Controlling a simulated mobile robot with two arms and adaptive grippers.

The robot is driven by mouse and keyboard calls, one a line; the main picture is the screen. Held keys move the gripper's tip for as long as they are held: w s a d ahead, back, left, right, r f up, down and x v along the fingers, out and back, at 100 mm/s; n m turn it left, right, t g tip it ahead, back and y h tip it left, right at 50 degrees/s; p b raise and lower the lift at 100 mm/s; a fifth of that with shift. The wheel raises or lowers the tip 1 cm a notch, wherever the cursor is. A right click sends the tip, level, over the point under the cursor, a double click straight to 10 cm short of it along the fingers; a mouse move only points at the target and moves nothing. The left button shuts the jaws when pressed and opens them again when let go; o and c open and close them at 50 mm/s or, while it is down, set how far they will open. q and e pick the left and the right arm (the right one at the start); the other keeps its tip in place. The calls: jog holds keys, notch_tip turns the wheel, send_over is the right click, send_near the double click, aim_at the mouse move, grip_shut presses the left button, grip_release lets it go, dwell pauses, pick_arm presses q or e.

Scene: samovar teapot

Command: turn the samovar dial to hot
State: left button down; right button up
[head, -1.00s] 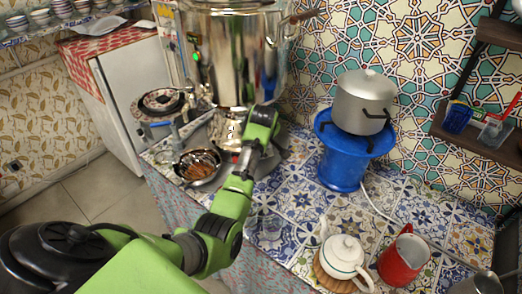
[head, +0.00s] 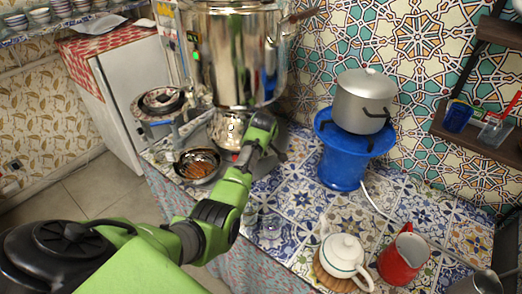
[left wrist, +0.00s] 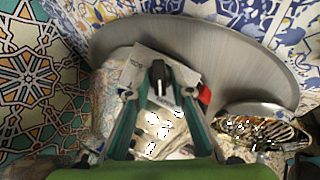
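The samovar (head: 232,60) is a tall shiny metal vessel at the back of the tiled counter in the head view. Its dial (left wrist: 160,76) is a dark knob with a pale pointer on a light label plate in the left wrist view. My left gripper (left wrist: 158,94) is open, with its two teal fingers apart and the knob between and just beyond their tips in the picture. I cannot tell whether a finger touches it. In the head view my left arm reaches to the samovar's lower part, and the fingertips and dial cannot be made out. My right gripper is not in view.
A bowl (head: 197,166) sits left of the samovar's base. A grey pot (head: 364,102) stands on a blue stand (head: 342,168) to the right. A white teapot (head: 343,256) and a red jug (head: 402,260) stand near the front. Tiled counter between them is free.

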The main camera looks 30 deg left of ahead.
pick_arm(q)
jog(key=shift+m, duration=0.4)
jog(key=shift+w+r+g, duration=0.1)
jog(key=shift+g, duration=0.2)
jog(key=shift+m+g, duration=0.4)
jog(key=shift+m, duration=0.4)
jog(key=shift+w+f+m+g+y+b, duration=0.2)
jog(key=shift+m+g+y+b, duration=0.4)
jog(key=shift+m, duration=0.5)
jog(key=m+b, duration=0.2)
jog(key=b, duration=0.1)
jog(key=m+g+y+b, duration=0.1)
jog(key=m+b, duration=0.1)
jog(key=b, duration=0.2)
jog(key=shift+w+d+f+g, duration=0.1)
jog(key=shift+d+g, duration=0.1)
jog(key=shift+g, duration=0.1)
jog(key=shift+r+m+y+b, duration=0.2)
jog(key=shift+m+y+b, duration=0.1)
jog(key=shift+m+b, duration=0.4)
jog(key=c, duration=2.1)
grip_release()
